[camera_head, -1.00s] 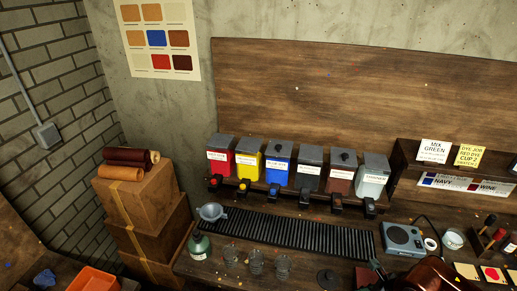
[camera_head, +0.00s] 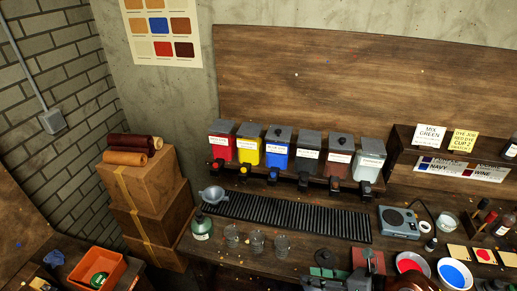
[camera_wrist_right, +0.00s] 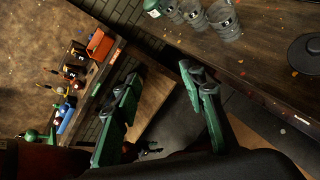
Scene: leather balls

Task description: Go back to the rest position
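The task names no object, only my own pose. My right gripper (camera_wrist_right: 162,74) shows in the right wrist view with its two green fingers apart and nothing between them. My left gripper is not in the head view.
Dye dispensers (camera_head: 278,150) stand behind. Boxes (camera_head: 140,185) and an orange tray (camera_head: 96,271) are left.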

